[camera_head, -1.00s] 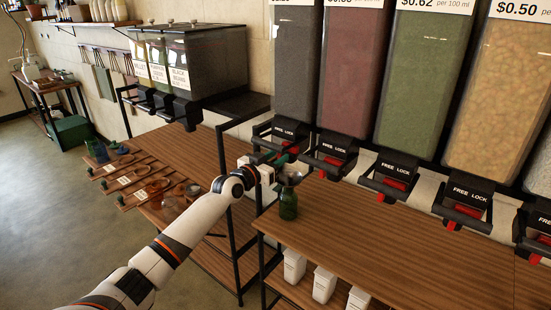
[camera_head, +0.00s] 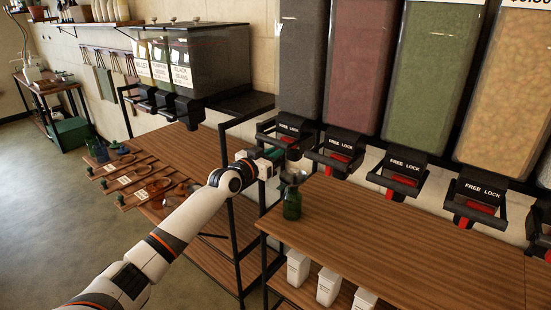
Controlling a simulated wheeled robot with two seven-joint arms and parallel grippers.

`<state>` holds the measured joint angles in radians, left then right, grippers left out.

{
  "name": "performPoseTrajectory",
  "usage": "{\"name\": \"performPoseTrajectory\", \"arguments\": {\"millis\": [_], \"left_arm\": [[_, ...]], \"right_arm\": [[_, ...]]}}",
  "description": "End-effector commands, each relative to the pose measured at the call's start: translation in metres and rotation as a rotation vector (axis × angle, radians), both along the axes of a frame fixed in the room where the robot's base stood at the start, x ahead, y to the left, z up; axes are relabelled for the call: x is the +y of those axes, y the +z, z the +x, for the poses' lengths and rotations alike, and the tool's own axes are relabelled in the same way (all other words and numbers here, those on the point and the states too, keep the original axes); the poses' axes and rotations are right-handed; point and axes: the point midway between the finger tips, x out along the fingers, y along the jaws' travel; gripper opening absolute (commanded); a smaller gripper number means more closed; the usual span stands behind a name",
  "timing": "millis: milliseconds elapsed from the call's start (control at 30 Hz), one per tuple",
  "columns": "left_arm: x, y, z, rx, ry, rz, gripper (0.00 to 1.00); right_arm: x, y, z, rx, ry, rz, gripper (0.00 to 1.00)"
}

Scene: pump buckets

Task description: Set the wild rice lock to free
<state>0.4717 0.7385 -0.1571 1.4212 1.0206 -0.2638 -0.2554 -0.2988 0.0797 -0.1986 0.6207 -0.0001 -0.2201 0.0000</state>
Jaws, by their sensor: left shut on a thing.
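The leftmost large dispenser (camera_head: 302,60) holds dark grain that may be the wild rice; its name label is out of view. Its black spout (camera_head: 287,128) is marked FREE LOCK and shows a little red. My left gripper (camera_head: 278,157) is at the lower front of this spout, shut on what seems to be its lock lever. The fingertips and the held part are too small and covered to make out clearly. A green bottle (camera_head: 292,208) with a metal funnel (camera_head: 293,177) in its mouth stands on the wooden counter just below and right of the gripper. My right gripper is not in view.
More dispensers with reddish (camera_head: 357,65), green (camera_head: 433,75) and tan (camera_head: 507,90) contents stand to the right, each with a FREE LOCK spout. The wooden counter (camera_head: 400,250) is mostly clear. White containers (camera_head: 328,285) sit below it. Scoops (camera_head: 130,182) lie on the left table.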

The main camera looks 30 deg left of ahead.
Motion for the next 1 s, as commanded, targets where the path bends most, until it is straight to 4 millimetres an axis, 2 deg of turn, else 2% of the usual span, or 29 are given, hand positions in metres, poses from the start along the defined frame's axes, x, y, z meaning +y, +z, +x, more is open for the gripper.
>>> {"name": "performPoseTrajectory", "arguments": {"millis": [133,167,267,300,667,767,1000], "left_arm": [[0.005,0.002,0.0,-0.001,0.009,0.002,0.0],[0.005,0.002,0.0,-0.001,0.009,0.002,0.16],[0.005,0.002,0.0,-0.001,0.008,0.002,0.33],[0.004,0.002,0.0,-0.001,0.008,0.002,0.35],[0.003,0.0,-0.005,0.001,0.005,0.001,0.35],[0.004,-0.001,-0.016,0.002,0.004,0.002,0.35],[0.009,-0.004,-0.061,0.003,0.006,0.004,0.35]], "right_arm": [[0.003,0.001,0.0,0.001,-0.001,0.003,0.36],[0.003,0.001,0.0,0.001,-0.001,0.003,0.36],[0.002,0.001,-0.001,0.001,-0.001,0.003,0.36],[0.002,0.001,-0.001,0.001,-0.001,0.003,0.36],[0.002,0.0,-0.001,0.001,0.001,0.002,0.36],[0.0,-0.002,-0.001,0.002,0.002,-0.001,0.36],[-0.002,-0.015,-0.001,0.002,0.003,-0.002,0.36]]}}
